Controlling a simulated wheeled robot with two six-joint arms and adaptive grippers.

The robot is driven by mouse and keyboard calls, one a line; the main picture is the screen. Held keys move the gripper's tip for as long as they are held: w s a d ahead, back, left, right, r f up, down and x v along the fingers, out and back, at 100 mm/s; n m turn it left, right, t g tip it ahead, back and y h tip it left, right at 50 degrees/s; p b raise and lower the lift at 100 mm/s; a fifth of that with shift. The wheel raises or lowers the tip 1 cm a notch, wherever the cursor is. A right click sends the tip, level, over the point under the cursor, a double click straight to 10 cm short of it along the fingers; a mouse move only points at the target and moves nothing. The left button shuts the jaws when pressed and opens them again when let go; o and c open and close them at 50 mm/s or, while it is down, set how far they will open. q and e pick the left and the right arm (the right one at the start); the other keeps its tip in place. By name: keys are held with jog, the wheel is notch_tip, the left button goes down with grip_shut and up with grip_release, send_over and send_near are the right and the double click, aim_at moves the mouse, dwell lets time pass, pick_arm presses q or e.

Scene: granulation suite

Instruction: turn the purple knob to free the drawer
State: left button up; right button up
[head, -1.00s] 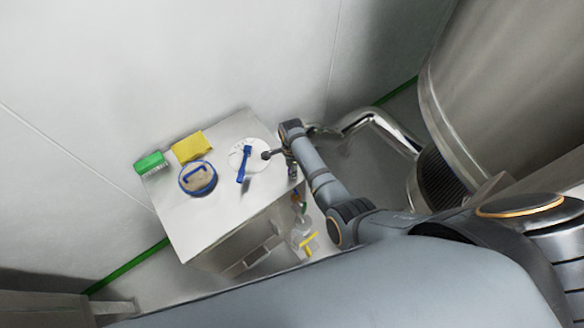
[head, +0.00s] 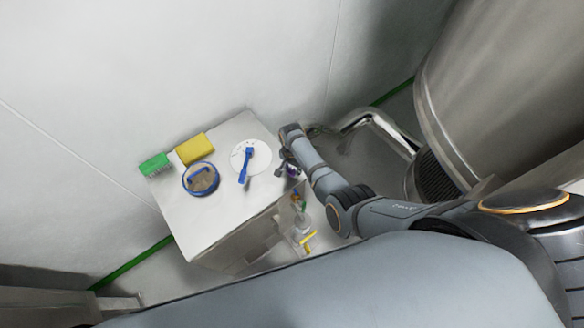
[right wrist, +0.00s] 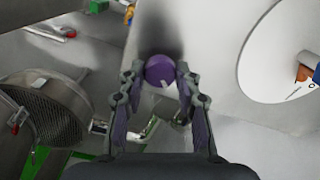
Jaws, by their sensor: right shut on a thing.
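The purple knob (right wrist: 160,70) sits between the two fingers of my right gripper (right wrist: 160,78) in the right wrist view. The fingers are shut on its sides. A small pale pointer mark shows on its lower edge. In the head view the purple knob (head: 292,171) is a small spot at the right end of the white cabinet (head: 225,222), with my right gripper (head: 288,160) at it. The cabinet's drawer is not clearly seen; its front is steeply angled and shaded. My left gripper is out of view.
Bottles stand below right. A large steel vessel (head: 500,80) stands right; walls are behind.

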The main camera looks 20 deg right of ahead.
aim_at(292, 172)
jog(key=n+p, duration=0.1)
jog(key=n, duration=0.3)
jog(key=shift+n+p, duration=0.3)
jog(key=shift+n, duration=1.8)
jog(key=o, duration=1.1)
jog(key=shift+o, duration=0.2)
notch_tip(292, 172, up, 12)
jog(key=shift+a, duration=0.1)
